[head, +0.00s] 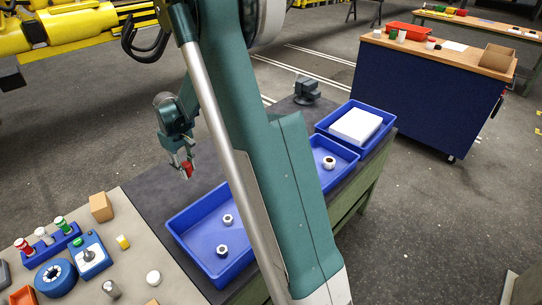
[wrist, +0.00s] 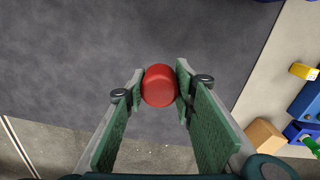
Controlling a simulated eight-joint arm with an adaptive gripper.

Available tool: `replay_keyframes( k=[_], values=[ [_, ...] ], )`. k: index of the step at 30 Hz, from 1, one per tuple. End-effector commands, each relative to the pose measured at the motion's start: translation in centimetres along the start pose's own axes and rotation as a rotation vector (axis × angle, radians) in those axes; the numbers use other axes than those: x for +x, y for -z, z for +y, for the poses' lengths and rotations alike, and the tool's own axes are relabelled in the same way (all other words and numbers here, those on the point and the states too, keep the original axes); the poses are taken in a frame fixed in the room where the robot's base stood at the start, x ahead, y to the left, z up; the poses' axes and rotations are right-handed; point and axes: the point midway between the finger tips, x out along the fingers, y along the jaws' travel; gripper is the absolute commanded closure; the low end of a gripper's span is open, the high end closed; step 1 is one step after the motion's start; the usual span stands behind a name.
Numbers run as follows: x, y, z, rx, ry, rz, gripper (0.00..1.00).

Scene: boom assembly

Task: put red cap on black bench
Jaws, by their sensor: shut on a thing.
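The red cap (head: 187,170) is held between the fingertips of my gripper (head: 182,163) in the head view. In the wrist view the round red cap (wrist: 160,86) sits between the green finger pads of my gripper (wrist: 160,88), which is shut on it. The black bench (head: 150,192) is the dark top left of the blue bins, and its bare surface also fills much of the wrist view (wrist: 80,50). The cap appears to be above the bench near its far left edge; the exact height is unclear.
A blue bin (head: 176,233) with nuts stands on the bench, with more blue bins (head: 390,118) and a grey vise (head: 306,90) farther back. My arm hides part of the bench.

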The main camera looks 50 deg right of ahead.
Motion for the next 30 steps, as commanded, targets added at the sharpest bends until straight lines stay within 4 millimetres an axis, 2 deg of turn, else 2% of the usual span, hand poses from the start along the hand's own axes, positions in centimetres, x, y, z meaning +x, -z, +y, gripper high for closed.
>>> replay_keyframes(
  k=[8,21,30],
  values=[
    [0.4,0.0,0.0,0.0,0.0,0.0,0.86],
    [5.6,0.0,-0.1,0.0,0.0,0.0,0.86],
    [6.2,0.0,-0.2,0.0,0.0,0.0,0.86]
  ],
)
